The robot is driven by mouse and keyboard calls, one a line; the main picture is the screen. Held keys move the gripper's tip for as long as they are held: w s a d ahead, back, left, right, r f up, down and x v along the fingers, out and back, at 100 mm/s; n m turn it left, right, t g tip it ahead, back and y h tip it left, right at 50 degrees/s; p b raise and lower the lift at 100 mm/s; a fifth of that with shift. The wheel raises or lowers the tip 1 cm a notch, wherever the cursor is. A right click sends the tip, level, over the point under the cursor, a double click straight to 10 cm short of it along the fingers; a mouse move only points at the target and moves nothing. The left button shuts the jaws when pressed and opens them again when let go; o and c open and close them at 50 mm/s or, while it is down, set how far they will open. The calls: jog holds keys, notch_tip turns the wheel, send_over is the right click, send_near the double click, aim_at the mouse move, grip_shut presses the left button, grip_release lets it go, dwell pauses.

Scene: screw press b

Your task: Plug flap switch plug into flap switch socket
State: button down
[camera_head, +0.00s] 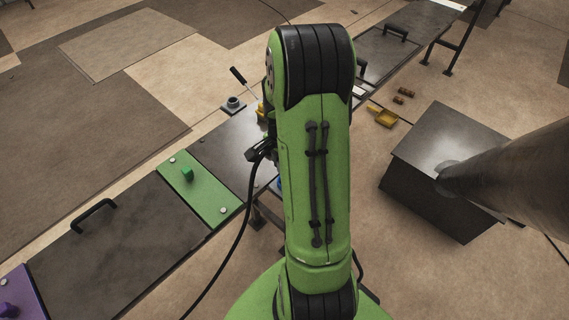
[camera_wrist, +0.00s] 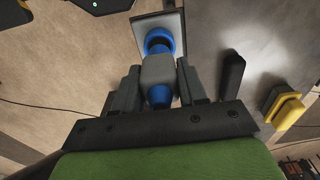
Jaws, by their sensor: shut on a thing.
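In the wrist view my gripper (camera_wrist: 155,88) is shut on the flap switch plug (camera_wrist: 158,71), a grey block with a blue rear end between the two dark fingers. In front of the plug is the flap switch socket (camera_wrist: 160,30), a blue ring on a square grey plate. The plug's front lines up with the ring and overlaps it in the picture. I cannot tell how deep it sits, or whether it touches. In the head view my green arm hides the plug and socket.
A yellow-topped block (camera_wrist: 287,110) and a black handle (camera_wrist: 232,72) stand right of my fingers in the wrist view. The head view shows a green panel (camera_head: 210,193) with a knob, a grey box (camera_head: 440,165) at right, and a yellow scoop-like piece (camera_head: 384,117) on the floor.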

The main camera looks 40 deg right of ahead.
jog(key=shift+f, duration=0.1)
jog(key=shift+f+b, duration=1.4)
jog(key=shift+b, duration=0.1)
jog(key=shift+f, duration=0.1)
dwell(0.5)
jog(key=shift+f+b, duration=0.35)
jog(key=shift+b, duration=0.2)
jog(key=shift+r, duration=0.1)
jog(key=c, duration=0.5)
grip_release()
jog(key=shift+c, duration=0.2)
